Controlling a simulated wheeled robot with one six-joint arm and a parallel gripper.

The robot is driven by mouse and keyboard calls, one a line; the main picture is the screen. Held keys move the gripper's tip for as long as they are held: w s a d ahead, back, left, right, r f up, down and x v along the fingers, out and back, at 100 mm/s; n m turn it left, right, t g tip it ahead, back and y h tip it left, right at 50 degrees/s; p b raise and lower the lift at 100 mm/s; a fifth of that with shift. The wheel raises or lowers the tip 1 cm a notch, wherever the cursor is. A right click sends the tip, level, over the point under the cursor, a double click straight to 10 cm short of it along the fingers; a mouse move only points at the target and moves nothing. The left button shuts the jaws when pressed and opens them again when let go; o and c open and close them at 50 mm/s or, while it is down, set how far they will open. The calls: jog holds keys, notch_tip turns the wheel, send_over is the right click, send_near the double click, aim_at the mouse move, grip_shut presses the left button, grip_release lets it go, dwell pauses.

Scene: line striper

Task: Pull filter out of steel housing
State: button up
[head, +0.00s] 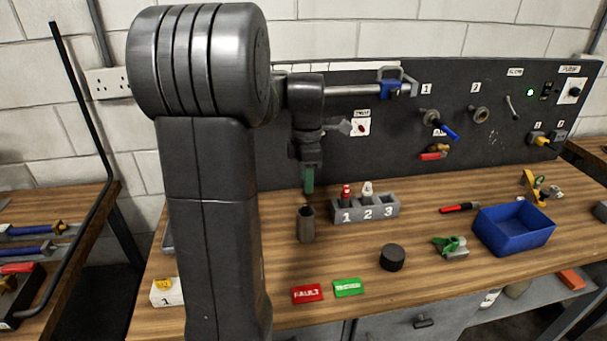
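My gripper (308,163) points straight down over the wooden bench. It appears shut on the top of a slim green filter (308,181), though the fingers are small and dark here. The filter hangs upright. The steel housing (307,226), a grey-brown upright cylinder, stands on the bench directly below it. The filter's lower end shows just above the housing's top, with a small gap between them in this view. The inside of the housing is mostly hidden.
A grey rack (365,210) marked 1, 2, 3 stands right of the housing, with red and white items in it. A black round cap (392,257), a blue bin (513,228), a red FAULT card (307,293) and a green card (348,287) lie around. A dark panel (460,75) stands behind.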

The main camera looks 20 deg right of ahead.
aim_at(306, 206)
notch_tip(306, 206, down, 5)
jog(key=b, duration=0.3)
jog(key=shift+r, duration=0.1)
jog(key=shift+f+b, duration=0.95)
jog(key=shift+f, duration=0.75)
jog(key=shift+r, duration=0.1)
jog(key=shift+c, duration=0.2)
grip_shut()
